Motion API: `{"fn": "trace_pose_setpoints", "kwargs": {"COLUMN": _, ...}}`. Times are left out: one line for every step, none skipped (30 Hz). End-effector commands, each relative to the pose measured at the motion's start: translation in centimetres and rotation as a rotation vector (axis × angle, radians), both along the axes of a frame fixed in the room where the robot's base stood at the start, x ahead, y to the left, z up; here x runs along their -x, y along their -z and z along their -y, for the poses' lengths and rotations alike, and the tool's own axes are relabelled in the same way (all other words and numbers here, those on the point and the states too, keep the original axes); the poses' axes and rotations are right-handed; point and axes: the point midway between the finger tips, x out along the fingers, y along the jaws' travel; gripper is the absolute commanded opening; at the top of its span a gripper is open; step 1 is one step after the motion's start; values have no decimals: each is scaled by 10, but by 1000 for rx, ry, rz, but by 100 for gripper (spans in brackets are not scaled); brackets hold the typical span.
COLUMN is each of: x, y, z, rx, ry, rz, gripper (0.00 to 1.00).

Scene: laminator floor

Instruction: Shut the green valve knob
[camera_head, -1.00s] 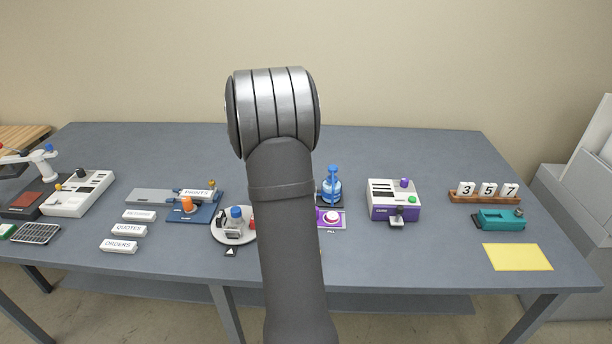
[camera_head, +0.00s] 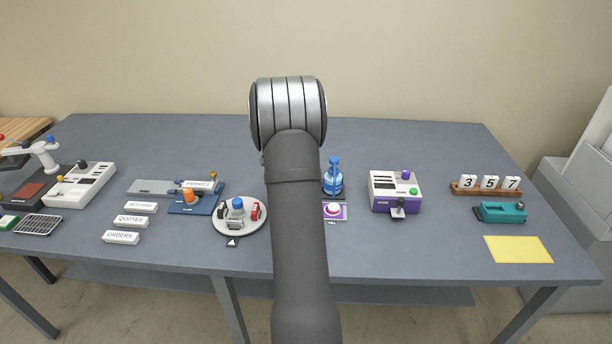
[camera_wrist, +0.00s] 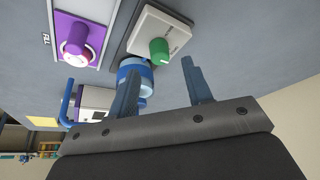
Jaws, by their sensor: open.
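The green valve knob (camera_wrist: 159,51) sits on a white block (camera_wrist: 163,28) in the wrist view, beside the purple FILL plate (camera_wrist: 55,33). The blue bottle (camera_wrist: 138,68) stands just beyond it, partly behind a finger. My gripper (camera_wrist: 160,68) is open and empty, its two fingers spread apart with the knob showing just past the gap between their tips. No contact with the knob is visible. In the head view my forearm hides the knob and my gripper; the bottle (camera_head: 333,180) and FILL plate (camera_head: 333,211) show right of it.
A white and purple machine (camera_head: 394,193) with its own green and purple knobs stands to the right. A round tray (camera_head: 229,226) holding small items lies left of my arm. Number blocks (camera_head: 489,183), a teal device (camera_head: 501,212) and a yellow sheet (camera_head: 518,249) lie further right.

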Motion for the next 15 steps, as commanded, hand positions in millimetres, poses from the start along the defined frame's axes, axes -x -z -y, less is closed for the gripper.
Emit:
{"fn": "trace_pose_setpoints", "kwargs": {"x": -2, "y": 9, "z": 3, "rx": 1, "ry": 1, "rz": -2, "gripper": 46}}
{"fn": "trace_pose_setpoints", "kwargs": {"x": -3, "y": 13, "z": 4, "rx": 0, "ry": 0, "rz": -1, "gripper": 46}}
{"fn": "trace_pose_setpoints", "kwargs": {"x": -5, "y": 19, "z": 6, "rx": 1, "ry": 1, "rz": -2, "gripper": 46}}
{"fn": "trace_pose_setpoints", "kwargs": {"x": -6, "y": 22, "z": 7, "rx": 1, "ry": 1, "rz": -2, "gripper": 46}}
{"fn": "trace_pose_setpoints", "kwargs": {"x": -7, "y": 25, "z": 8, "rx": 1, "ry": 0, "rz": -1, "gripper": 46}}
{"fn": "trace_pose_setpoints", "kwargs": {"x": -8, "y": 28, "z": 8, "rx": 0, "ry": 0, "rz": 0, "gripper": 46}}
{"fn": "trace_pose_setpoints", "kwargs": {"x": -9, "y": 30, "z": 9, "rx": 1, "ry": 0, "rz": 1, "gripper": 46}}
{"fn": "trace_pose_setpoints", "kwargs": {"x": -10, "y": 32, "z": 9, "rx": 0, "ry": 0, "rz": 1, "gripper": 46}}
{"fn": "trace_pose_setpoints", "kwargs": {"x": -10, "y": 34, "z": 10, "rx": 0, "ry": 0, "rz": 1, "gripper": 46}}
{"fn": "trace_pose_setpoints", "kwargs": {"x": -10, "y": 35, "z": 10, "rx": 0, "ry": -1, "rz": 1, "gripper": 46}}
{"fn": "trace_pose_setpoints", "kwargs": {"x": -11, "y": 35, "z": 10, "rx": 0, "ry": -1, "rz": 1, "gripper": 46}}
{"fn": "trace_pose_setpoints", "kwargs": {"x": -11, "y": 36, "z": 11, "rx": 0, "ry": 0, "rz": 1, "gripper": 46}}
{"fn": "trace_pose_setpoints", "kwargs": {"x": -11, "y": 36, "z": 11, "rx": 0, "ry": 0, "rz": 1, "gripper": 46}}
{"fn": "trace_pose_setpoints", "kwargs": {"x": -11, "y": 36, "z": 11, "rx": 0, "ry": 0, "rz": 1, "gripper": 46}}
{"fn": "trace_pose_setpoints", "kwargs": {"x": -11, "y": 36, "z": 11, "rx": 0, "ry": 0, "rz": 1, "gripper": 46}}
